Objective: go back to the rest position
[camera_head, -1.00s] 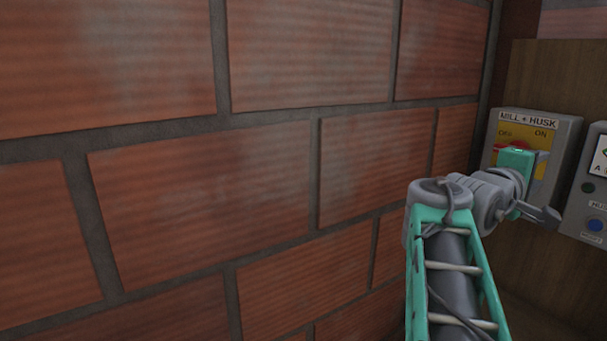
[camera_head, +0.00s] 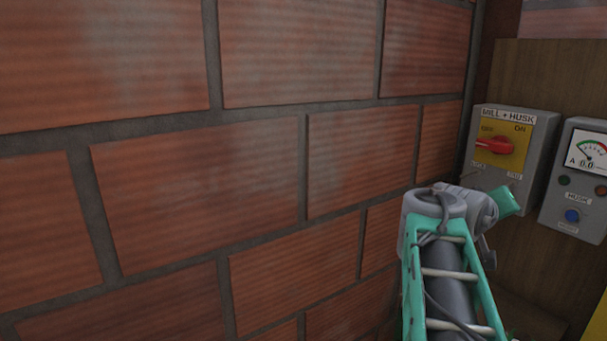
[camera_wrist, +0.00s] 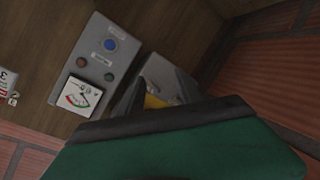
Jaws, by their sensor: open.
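My gripper (camera_head: 508,201) is in the lower right of the head view, just below the MILL + HUSK switch box (camera_head: 480,178). It is open and holds nothing that I can see; its fingertips are not clear in the head view. The arm is bent, with its green lattice link rising from the bottom edge. The box's red rotary knob (camera_head: 494,146) sits on a yellow plate marked OFF and ON, its handle lying roughly level. In the wrist view, the green and black gripper body fills the lower part and partly hides the switch box (camera_wrist: 160,75).
A grey HUSK meter panel (camera_head: 560,213) with a dial, lamps and a blue button is right of the switch box, on a wooden board (camera_head: 545,75). A brick wall (camera_head: 200,190) fills the left and middle. A yellow edge shows at lower right.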

